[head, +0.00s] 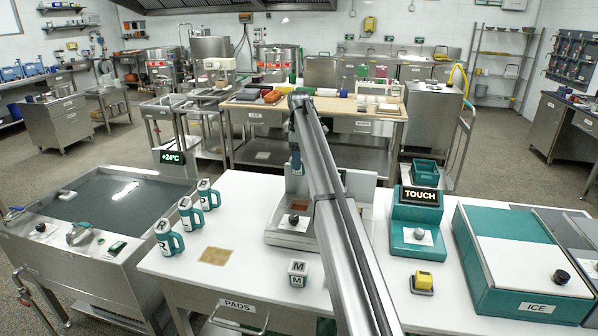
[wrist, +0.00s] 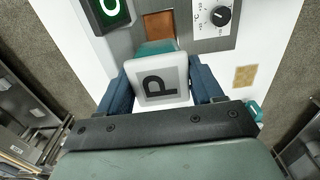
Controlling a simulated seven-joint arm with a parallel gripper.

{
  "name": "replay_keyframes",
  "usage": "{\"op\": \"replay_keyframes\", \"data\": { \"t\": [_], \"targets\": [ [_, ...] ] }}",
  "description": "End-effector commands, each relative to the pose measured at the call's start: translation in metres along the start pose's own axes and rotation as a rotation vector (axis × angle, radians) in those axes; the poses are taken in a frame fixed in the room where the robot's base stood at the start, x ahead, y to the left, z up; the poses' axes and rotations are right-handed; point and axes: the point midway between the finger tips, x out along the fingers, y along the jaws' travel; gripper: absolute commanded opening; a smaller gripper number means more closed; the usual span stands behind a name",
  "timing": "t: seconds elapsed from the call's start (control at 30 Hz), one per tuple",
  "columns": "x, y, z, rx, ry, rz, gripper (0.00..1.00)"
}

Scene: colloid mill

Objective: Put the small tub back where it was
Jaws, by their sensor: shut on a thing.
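My gripper (wrist: 160,88) is shut on a small tub (wrist: 160,82) with a pale face and a black letter P, held between two blue fingers. A teal part (wrist: 155,48) shows just behind the pale face; I cannot tell if it belongs to the tub. In the head view my gripper (head: 297,165) is above the steel dial machine (head: 290,236), and my arm hides most of what it holds. The machine's square brown recess (wrist: 158,25) lies beyond the tub in the wrist view. I cannot tell whether the tub touches the machine.
A teal TOUCH unit (head: 418,222) with an open teal bin (head: 424,173) stands right of my arm, with a yellow block (head: 423,281) before it. An ICE chest (head: 520,262) is far right.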

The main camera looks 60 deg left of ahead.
Motion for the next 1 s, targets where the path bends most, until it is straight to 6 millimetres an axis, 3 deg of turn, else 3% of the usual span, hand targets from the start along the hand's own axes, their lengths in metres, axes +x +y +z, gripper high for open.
{"op": "replay_keyframes", "data": {
  "t": [0.17,0.27,0.37,0.5,0.67,0.9,1.0],
  "targets": [
    [-0.013,-0.004,-0.010,-0.009,0.000,0.001,0.30],
    [-0.011,-0.013,-0.030,-0.029,-0.001,-0.003,0.30],
    [0.001,-0.037,-0.054,-0.058,-0.005,-0.011,0.30],
    [0.024,-0.093,-0.075,-0.097,-0.010,-0.022,0.30],
    [0.052,-0.159,-0.082,-0.133,-0.016,-0.033,0.30],
    [0.088,-0.254,-0.064,-0.145,-0.018,-0.035,0.30],
    [0.098,-0.281,-0.048,-0.123,-0.016,-0.029,0.30]
  ]
}}
